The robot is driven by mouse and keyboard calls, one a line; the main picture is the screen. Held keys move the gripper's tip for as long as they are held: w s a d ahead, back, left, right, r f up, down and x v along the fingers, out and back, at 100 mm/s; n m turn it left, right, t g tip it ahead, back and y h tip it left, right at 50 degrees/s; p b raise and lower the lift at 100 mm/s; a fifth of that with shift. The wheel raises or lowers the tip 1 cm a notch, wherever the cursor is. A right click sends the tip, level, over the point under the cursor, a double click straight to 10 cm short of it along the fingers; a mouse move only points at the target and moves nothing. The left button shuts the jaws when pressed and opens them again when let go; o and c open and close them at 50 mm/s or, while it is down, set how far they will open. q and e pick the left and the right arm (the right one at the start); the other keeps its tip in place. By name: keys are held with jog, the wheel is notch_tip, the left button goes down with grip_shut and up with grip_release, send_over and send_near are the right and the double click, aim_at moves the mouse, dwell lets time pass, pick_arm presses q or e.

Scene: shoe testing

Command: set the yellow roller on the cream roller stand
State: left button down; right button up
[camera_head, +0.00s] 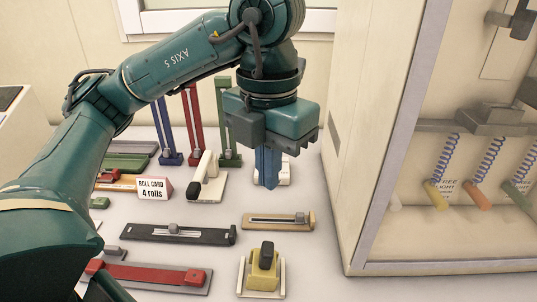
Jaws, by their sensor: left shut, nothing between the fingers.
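The yellow roller (264,279) is at the front of the table, with a dark grip on top. It sits on the cream roller stand (241,281), between the stand's two side rails. My left gripper (267,186) comes down from above, further back than the roller. Its blue fingers are shut and empty, pointing down, and they are apart from the roller. They partly hide a small white object (285,176) behind them. My right gripper is out of view.
A tan slide gauge (296,219) lies between gripper and roller. A black gauge (215,236) and a red one (150,277) lie to the left. A sign (154,188) and a cream tool (213,186) stand behind. A glass-fronted cabinet (370,150) bounds the right.

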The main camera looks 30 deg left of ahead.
pick_arm(q)
jog(key=shift+r, duration=0.65)
